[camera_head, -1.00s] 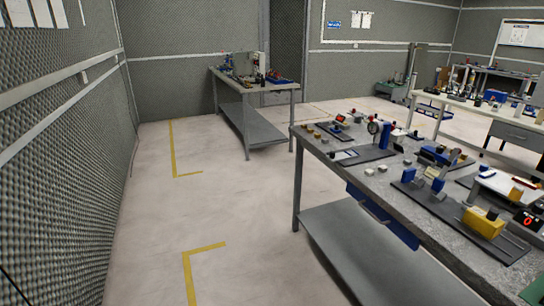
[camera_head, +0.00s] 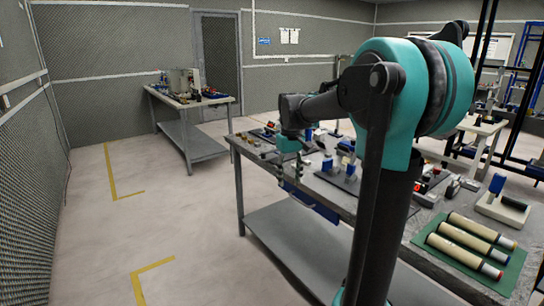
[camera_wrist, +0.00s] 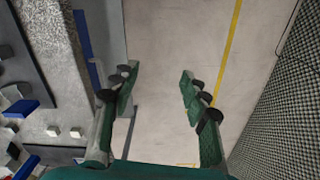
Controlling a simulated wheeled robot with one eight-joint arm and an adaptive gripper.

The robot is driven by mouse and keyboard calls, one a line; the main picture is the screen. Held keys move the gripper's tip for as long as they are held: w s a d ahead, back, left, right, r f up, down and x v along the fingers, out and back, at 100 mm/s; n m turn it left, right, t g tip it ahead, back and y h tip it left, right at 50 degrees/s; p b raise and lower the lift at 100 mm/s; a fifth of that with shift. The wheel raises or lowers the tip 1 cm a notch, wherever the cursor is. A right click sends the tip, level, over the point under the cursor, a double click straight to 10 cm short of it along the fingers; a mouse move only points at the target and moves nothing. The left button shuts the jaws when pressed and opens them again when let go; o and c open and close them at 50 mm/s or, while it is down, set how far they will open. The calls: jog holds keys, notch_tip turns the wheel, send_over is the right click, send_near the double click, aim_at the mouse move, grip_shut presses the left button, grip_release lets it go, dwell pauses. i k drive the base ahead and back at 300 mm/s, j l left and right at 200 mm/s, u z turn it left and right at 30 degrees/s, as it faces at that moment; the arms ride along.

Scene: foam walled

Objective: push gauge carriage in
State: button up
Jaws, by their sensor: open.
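My gripper (camera_head: 290,174) hangs fingers-down by the front edge of the grey workbench (camera_head: 268,176). In the wrist view my gripper (camera_wrist: 160,72) is open and empty, its two green fingers wide apart over bare floor just off the bench edge. The gauge carriage cannot be picked out with certainty: my arm covers part of the bench where a dial gauge on a blue post stood in the earlier frame. A fixture with small blue blocks (camera_head: 328,163) on a dark base plate shows just right of my gripper. Nothing touches the fingers.
A blue drawer front (camera_head: 318,206) sits under the bench top, above a lower shelf (camera_head: 290,250). A green mat (camera_head: 465,262) with several rolls lies at the right. Another table (camera_head: 190,140) stands at the back left. Yellow-marked floor (camera_head: 100,230) to the left is clear.

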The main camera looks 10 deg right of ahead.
aim_at(264, 158)
jog(key=i+j+z, duration=0.1)
jog(key=i+j, duration=0.3)
jog(key=i+j+z, duration=0.1)
jog(key=i+j, duration=0.25)
jog(key=j, duration=0.3)
